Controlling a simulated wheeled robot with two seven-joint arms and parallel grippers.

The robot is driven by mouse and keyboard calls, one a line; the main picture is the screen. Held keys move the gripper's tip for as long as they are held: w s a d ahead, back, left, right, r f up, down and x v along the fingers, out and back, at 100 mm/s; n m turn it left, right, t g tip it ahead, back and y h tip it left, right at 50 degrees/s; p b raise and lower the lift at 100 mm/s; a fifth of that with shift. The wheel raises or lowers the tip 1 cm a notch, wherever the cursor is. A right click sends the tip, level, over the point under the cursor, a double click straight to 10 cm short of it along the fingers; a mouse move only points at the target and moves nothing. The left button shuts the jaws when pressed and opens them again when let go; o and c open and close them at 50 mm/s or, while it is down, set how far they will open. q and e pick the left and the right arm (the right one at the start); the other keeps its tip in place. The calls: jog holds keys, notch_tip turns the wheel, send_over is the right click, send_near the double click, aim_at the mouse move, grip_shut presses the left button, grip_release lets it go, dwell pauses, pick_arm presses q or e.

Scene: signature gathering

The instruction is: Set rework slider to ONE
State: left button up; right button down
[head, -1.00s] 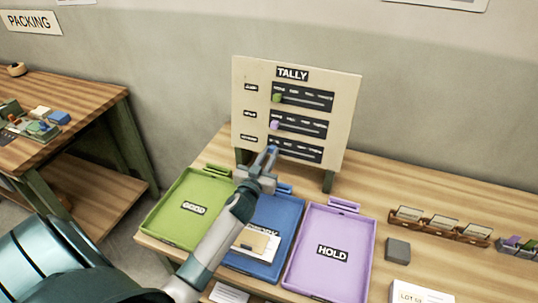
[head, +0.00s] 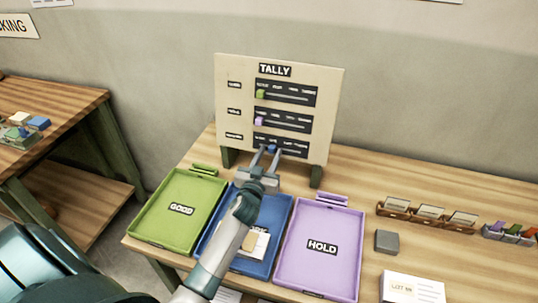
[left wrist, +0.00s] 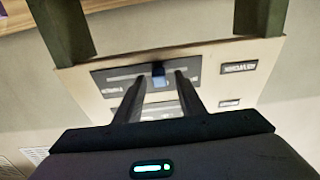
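The TALLY board (head: 335,100) stands upright at the back of the table with three slider rows. The bottom row (head: 295,150) has a blue knob (head: 271,148), which sits right of the slot's left end; its position words are too small to read. My left gripper (head: 265,152) is open at this row, one finger on each side of the knob. My right gripper is out of view.
The green knob (head: 260,94) and purple knob (head: 258,121) sit at the left ends of the upper rows. Below are a green GOOD tray (head: 150,222), a blue tray (head: 278,225) and a purple HOLD tray (head: 322,275). A grey block (head: 386,241) lies to the right.

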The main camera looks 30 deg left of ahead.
pick_arm(q)
jog(key=b+v, duration=0.2)
jog(key=v, duration=0.5)
jog(key=shift+s, duration=0.25)
jog(key=shift+r, duration=0.1)
dwell(0.4)
